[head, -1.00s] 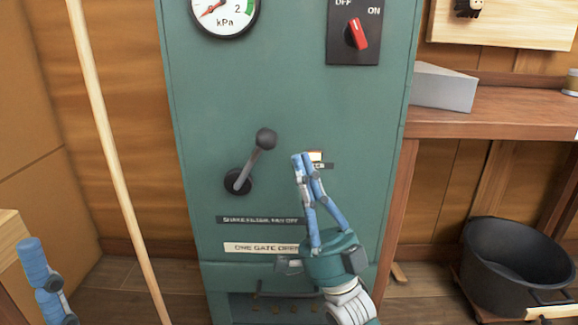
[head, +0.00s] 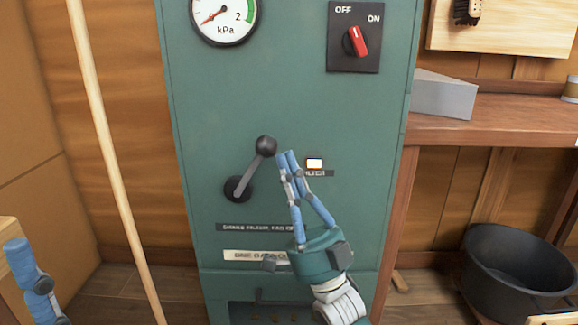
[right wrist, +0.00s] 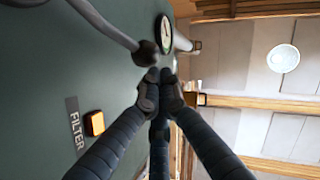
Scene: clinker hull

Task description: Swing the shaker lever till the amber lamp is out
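The shaker lever is a grey rod with a dark ball knob (head: 265,146), leaning up and right from its round pivot (head: 237,189) on the green cabinet; the knob also shows in the right wrist view (right wrist: 147,53). The amber lamp (head: 314,164) looks lit, bright with an orange edge, above the FILTER label; it glows amber in the right wrist view (right wrist: 95,123). My right gripper (head: 284,154) has its fingertips together, empty, just right of the knob; whether they touch it I cannot tell. My left gripper (head: 22,262) shows only partly at the lower left.
The green cabinet (head: 290,100) carries a kPa gauge (head: 222,15) and a red OFF/ON switch (head: 357,41) above the lever. A wooden pole (head: 110,160) stands to the left. A bench (head: 490,125) and black tub (head: 515,265) are at the right.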

